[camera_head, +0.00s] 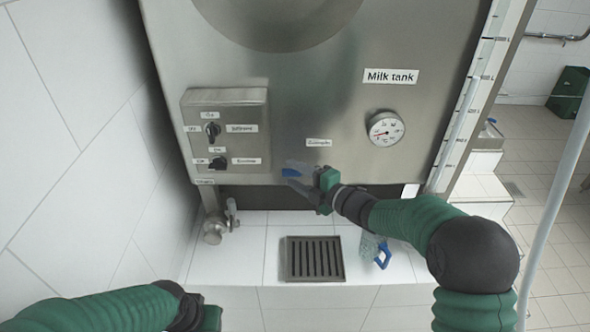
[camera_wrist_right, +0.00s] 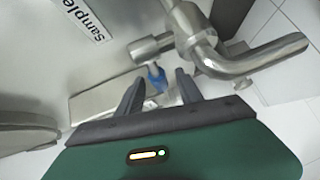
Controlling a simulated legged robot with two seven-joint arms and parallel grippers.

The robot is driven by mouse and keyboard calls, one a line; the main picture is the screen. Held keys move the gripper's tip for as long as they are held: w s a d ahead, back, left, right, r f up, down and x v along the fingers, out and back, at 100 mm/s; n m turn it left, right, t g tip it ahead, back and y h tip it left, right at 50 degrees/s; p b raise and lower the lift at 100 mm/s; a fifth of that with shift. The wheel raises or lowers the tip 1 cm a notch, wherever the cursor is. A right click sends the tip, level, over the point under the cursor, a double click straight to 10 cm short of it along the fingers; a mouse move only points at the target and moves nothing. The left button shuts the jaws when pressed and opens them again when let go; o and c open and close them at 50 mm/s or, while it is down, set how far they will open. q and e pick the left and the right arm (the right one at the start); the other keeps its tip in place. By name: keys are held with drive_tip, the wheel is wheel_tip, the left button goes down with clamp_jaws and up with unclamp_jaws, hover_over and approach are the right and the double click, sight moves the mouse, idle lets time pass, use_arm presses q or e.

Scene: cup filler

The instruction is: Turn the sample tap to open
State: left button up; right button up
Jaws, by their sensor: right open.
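The tank's front carries a label (camera_head: 318,142) whose text reads "Sample" in the right wrist view (camera_wrist_right: 84,22). The steel sample tap (camera_wrist_right: 200,45) fills the upper middle of the right wrist view, with a bent spout pointing right. Its small blue lever part (camera_wrist_right: 157,77) sits between the fingertips of my open right gripper (camera_wrist_right: 158,88); I cannot see contact. In the head view the right gripper (camera_head: 300,180) is at the tank's lower edge, by a blue patch (camera_head: 290,172), and hides most of the tap. My left gripper (camera_head: 210,318) is at the bottom edge, its fingers out of sight.
A control box (camera_head: 226,132) with two black knobs is on the tank's left. A steel valve (camera_head: 216,228) stands below it. A dial gauge (camera_head: 385,128) is at right.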

drive_tip(key=shift+a, duration=0.2)
drive_tip(key=shift+w+d+f, duration=0.15)
drive_tip(key=shift+w+d, duration=0.05)
drive_tip(key=c, duration=0.3)
clamp_jaws()
drive_tip(key=shift+s+f, duration=0.1)
drive_tip(key=shift+f, duration=0.05)
idle(0.7)
